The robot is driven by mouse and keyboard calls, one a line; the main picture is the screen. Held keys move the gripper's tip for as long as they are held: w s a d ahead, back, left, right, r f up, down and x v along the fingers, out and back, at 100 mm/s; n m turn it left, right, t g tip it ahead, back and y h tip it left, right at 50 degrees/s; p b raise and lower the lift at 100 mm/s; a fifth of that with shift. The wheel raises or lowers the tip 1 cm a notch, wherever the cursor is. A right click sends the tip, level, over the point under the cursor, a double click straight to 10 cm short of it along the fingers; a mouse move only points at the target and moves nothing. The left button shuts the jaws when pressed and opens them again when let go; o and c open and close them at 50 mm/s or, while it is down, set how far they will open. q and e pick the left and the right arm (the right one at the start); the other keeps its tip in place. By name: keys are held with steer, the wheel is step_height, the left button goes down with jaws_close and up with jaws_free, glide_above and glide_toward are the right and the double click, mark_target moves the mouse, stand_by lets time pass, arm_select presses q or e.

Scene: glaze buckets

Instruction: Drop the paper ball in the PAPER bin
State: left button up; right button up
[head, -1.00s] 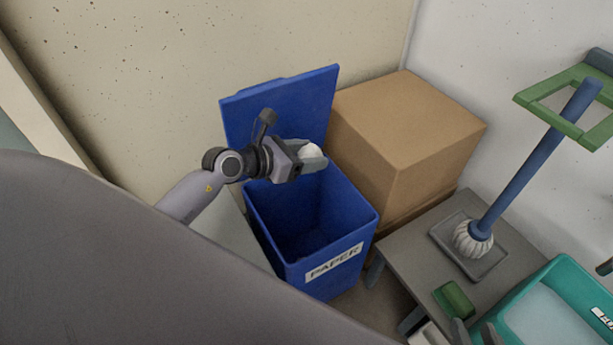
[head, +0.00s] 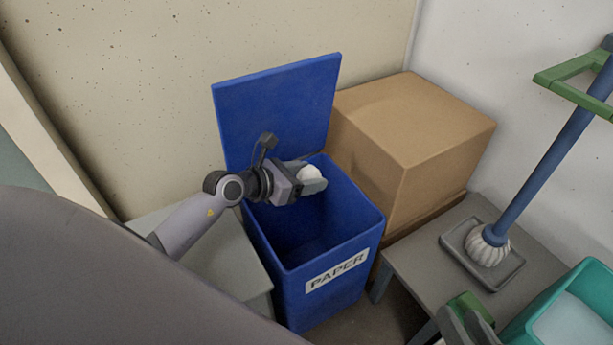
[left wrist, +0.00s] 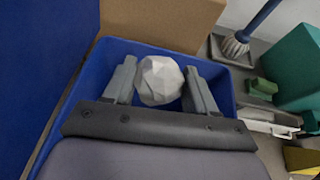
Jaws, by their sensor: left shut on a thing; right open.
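The white paper ball (head: 310,173) is held between the fingers of my left gripper (head: 314,180). In the left wrist view the faceted ball (left wrist: 160,80) sits between the two grey fingers. The blue PAPER bin (head: 325,285) stands with its lid (head: 275,110) open against the wall. My left gripper and the ball are over the bin's opening, towards the back. The bin's rim also shows around the ball in the left wrist view (left wrist: 110,43).
A cardboard box (head: 410,140) stands right behind the bin. Another grey table (head: 225,255) is left of the bin.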

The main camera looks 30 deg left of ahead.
mark_target(301, 178)
steer(key=shift+a, duration=0.1)
arm_select(q)
steer(key=o, duration=1.1)
steer(key=shift+s+a, duration=0.1)
steer(key=shift+s, duration=0.15)
steer(key=p+v, duration=0.2)
steer(key=v, duration=0.3)
steer(key=shift+s+a+r, duration=0.1)
steer(key=shift+s, duration=0.1)
steer(key=shift+s+a+r+p, duration=0.2)
steer(key=shift+s+a+p, duration=0.1)
steer(key=shift+s, duration=0.2)
arm_select(e)
steer(key=shift+s+d+h, duration=0.2)
steer(key=shift+d+h, duration=0.3)
steer(key=shift+d, duration=0.3)
steer(key=shift+r, duration=0.15)
